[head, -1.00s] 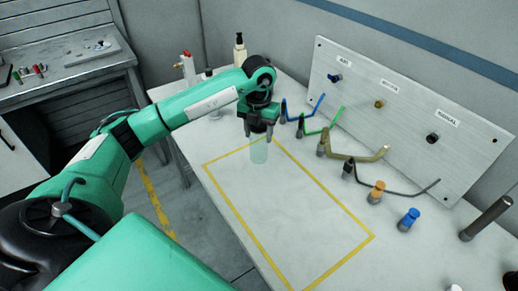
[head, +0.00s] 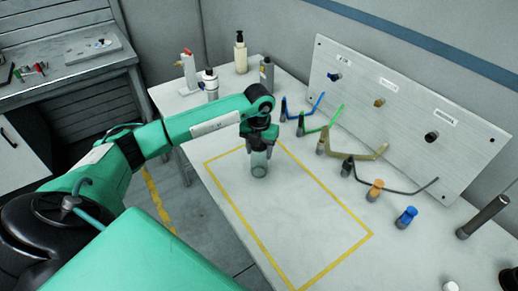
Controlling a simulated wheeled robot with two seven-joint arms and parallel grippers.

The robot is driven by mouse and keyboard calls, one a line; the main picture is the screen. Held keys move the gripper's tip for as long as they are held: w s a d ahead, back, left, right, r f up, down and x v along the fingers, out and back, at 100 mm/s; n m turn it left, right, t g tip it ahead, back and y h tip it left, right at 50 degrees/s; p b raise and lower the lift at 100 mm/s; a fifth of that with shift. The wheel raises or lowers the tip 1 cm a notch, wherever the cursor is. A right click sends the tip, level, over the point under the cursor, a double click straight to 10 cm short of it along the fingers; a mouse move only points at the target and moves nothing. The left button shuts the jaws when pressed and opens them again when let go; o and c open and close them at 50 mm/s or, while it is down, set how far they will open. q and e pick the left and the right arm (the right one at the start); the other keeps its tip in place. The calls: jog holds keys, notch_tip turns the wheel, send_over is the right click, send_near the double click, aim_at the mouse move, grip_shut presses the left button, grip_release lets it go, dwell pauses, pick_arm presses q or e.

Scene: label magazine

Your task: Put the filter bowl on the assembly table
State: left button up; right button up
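The filter bowl (head: 259,166) is a clear, slightly greenish cylinder. It is upright below my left gripper (head: 259,150), whose fingers are closed around its upper part. The bowl is over the assembly table (head: 300,215), inside the yellow taped rectangle near its far left end. Whether its base touches the tabletop is hard to tell. My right gripper is not in view.
A slanted panel (head: 400,115) with coloured hoses and fittings (head: 375,190) lines the table's right side. Bottles (head: 241,55) and a canister (head: 210,85) stand at the far end. The rest of the taped rectangle is clear. A grey workbench (head: 70,70) is at left.

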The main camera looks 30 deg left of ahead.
pick_arm(q)
jog(key=o, duration=0.4)
jog(key=shift+o, duration=0.2)
jog(key=shift+r, duration=0.1)
